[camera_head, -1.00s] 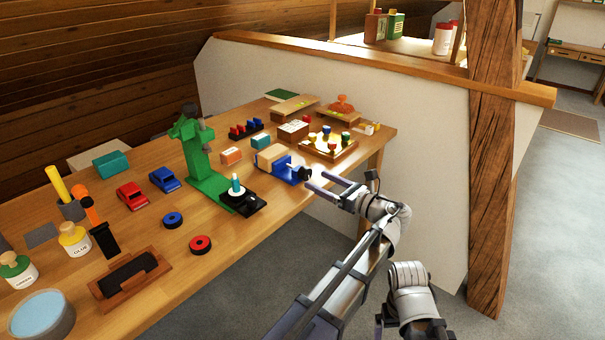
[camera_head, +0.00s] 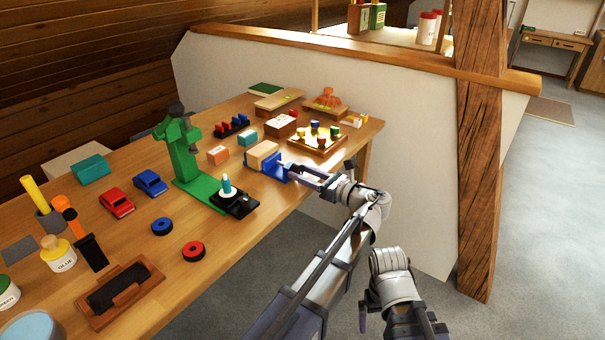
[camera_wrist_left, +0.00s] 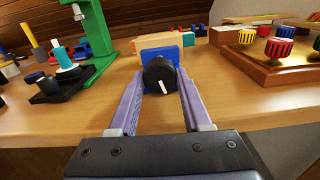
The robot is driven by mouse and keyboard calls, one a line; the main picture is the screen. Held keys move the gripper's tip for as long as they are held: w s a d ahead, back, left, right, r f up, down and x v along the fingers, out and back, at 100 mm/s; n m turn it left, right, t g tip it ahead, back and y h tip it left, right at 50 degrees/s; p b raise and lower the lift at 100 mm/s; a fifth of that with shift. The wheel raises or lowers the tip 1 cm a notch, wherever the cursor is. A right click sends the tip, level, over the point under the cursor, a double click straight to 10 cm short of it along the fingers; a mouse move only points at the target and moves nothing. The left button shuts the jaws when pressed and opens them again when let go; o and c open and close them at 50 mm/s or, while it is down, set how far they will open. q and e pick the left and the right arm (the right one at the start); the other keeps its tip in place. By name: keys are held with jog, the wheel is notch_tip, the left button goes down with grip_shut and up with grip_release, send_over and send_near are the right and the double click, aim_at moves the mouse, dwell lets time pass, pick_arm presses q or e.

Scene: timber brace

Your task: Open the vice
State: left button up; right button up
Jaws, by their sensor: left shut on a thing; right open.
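The blue vice (camera_head: 273,174) stands at the table's right edge with a pale wooden block (camera_head: 262,154) in its jaws. In the left wrist view the vice (camera_wrist_left: 158,43) is straight ahead, with its round black knob (camera_wrist_left: 160,77) facing me and a white mark pointing to the lower right. My left gripper (camera_head: 292,171) is shut on the knob, a finger on each side; the fingers also show in the left wrist view (camera_wrist_left: 160,92). My right gripper (camera_head: 364,318) is low in the head view, partly hidden, open and away from the table.
Toy cars (camera_head: 117,203), discs and jars sit further left. A timber post (camera_head: 480,160) stands to the right.

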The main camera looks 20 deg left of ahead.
pick_arm(q)
grip_shut()
jog(key=shift+n, duration=2.1)
jog(key=o, duration=0.8)
grip_release()
jog(key=shift+d, duration=0.1)
pick_arm(e)
jog(key=shift+d, duration=0.1)
